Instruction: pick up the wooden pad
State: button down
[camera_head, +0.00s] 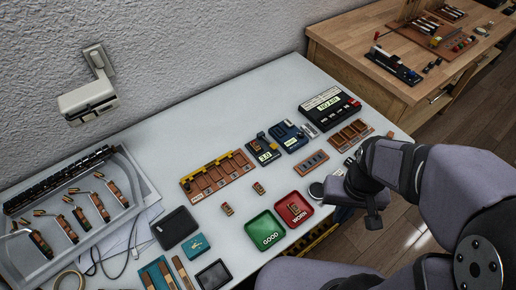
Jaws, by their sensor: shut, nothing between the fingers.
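Several small brown wooden pieces show in the head view. One wooden piece (227,209) lies on the white table left of the green tray, and another wooden piece (258,188) lies behind that tray. A third wooden piece (295,209) is in the red tray. They are too small to tell which is the wooden pad. My gripper (373,219) is at the table's right front edge, right of the red tray and apart from the pieces. It is shut and holds nothing; its fingertips are small and dark here.
A green tray (265,232) marked GOOD and a red tray (305,201) marked WORN stand at the front. Behind are a slotted wooden rack (219,175) and devices with displays (330,107). A grey tray of piano parts (50,255) fills the left. Bare table lies around the loose pieces.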

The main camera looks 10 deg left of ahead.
jog(key=c, duration=2.4)
grip_release()
jog(key=shift+c, duration=0.2)
jog(key=o, duration=0.9)
jog(key=w+a+n+b, duration=0.2)
jog(key=w+a, duration=0.3)
jog(key=w, duration=0.5)
jog(key=w+a+n+b, duration=0.15)
jog(key=w+a, duration=0.25)
jog(key=w, duration=0.5)
jog(key=w+a+f+n, duration=0.1)
jog(key=w+a+f, duration=0.1)
jog(key=a, duration=0.3)
jog(key=w+a+f+n+b, duration=0.1)
jog(key=w+a+f+n, duration=0.1)
jog(key=w+a, duration=0.2)
jog(key=w+a+f+n+b, duration=0.1)
jog(key=w+a+f+n, duration=0.1)
jog(key=w+a, duration=0.2)
jog(key=shift+a+f+n, duration=0.15)
jog(key=shift+a+f, duration=0.05)
jog(key=shift+a, duration=0.55)
jog(key=shift+a+f+n, duration=0.1)
jog(key=shift+a+f, duration=0.05)
jog(key=shift+a, duration=0.6)
